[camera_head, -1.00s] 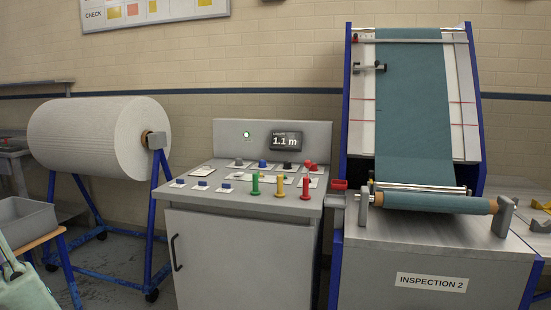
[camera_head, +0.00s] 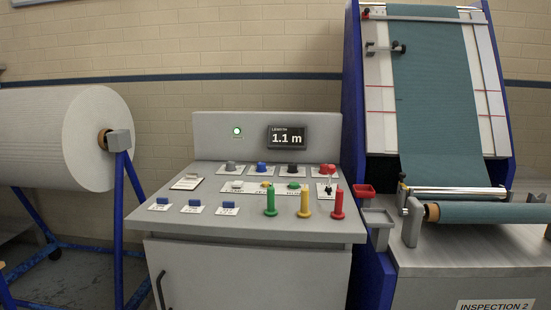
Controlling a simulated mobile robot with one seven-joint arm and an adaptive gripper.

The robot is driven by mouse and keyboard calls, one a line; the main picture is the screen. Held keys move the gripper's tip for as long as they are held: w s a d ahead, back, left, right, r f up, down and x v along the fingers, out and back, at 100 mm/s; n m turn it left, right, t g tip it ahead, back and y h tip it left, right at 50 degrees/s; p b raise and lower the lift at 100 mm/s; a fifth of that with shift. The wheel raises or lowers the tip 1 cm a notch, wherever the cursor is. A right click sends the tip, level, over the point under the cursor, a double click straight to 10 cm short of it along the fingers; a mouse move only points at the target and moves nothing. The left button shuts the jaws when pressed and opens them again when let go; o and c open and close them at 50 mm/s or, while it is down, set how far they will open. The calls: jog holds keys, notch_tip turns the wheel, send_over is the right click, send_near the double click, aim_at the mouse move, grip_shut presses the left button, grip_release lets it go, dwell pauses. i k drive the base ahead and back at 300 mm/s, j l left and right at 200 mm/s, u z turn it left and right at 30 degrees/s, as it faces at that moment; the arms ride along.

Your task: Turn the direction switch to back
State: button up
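The control console (camera_head: 260,230) stands in the middle, with a sloping grey top full of controls. A back row has a grey knob (camera_head: 234,167), a blue knob (camera_head: 262,168), a black knob (camera_head: 293,170) and a red button (camera_head: 327,169). A small toggle (camera_head: 328,185) stands in front of the red button. Green (camera_head: 270,202), yellow (camera_head: 305,202) and red (camera_head: 338,204) upright handles stand at the front right. The labels are too small to read, so I cannot tell which control is the direction switch. My gripper is not in view.
A display (camera_head: 287,138) reads 1.1 m, beside a lit green lamp (camera_head: 237,131). A white fabric roll (camera_head: 60,138) on a blue stand is at left. The inspection machine (camera_head: 440,110) with teal fabric stands close at right.

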aim_at(292, 167)
jog(key=i+j, duration=0.35)
jog(key=j, duration=0.2)
jog(key=i+j, duration=0.35)
jog(key=j, duration=0.15)
